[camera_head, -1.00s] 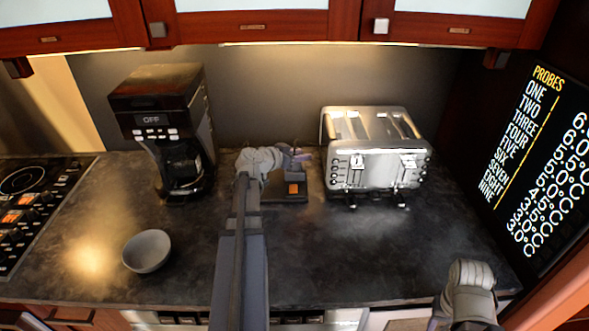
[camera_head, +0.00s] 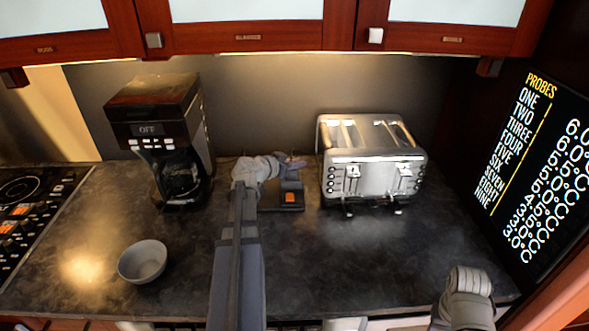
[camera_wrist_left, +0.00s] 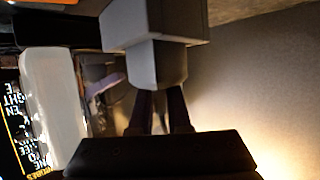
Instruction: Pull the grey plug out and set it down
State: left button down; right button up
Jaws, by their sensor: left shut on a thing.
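The grey plug (camera_wrist_left: 155,30) is a blocky piece with a narrower end, large in the left wrist view. My left gripper (camera_wrist_left: 163,100) is shut on its narrower end, and the plug partly hides the fingertips. In the head view my left gripper (camera_head: 288,162) is over the back of a black socket block (camera_head: 270,207) with an orange switch (camera_head: 290,197). The arm and gripper hide the plug there, and I cannot tell whether it is still in a socket. My right wrist shows at the lower right of the head view, but its gripper does not show.
A silver toaster (camera_head: 370,178) stands close to the right of the block. A black coffee maker (camera_head: 160,130) stands to the left. A grey bowl (camera_head: 142,262) sits at the front left. The dark worktop (camera_head: 350,260) is clear in front of the toaster.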

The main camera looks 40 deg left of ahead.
notch_tip(320, 180, up, 10)
jog(key=p, duration=0.9)
jog(key=shift+p, duration=0.4)
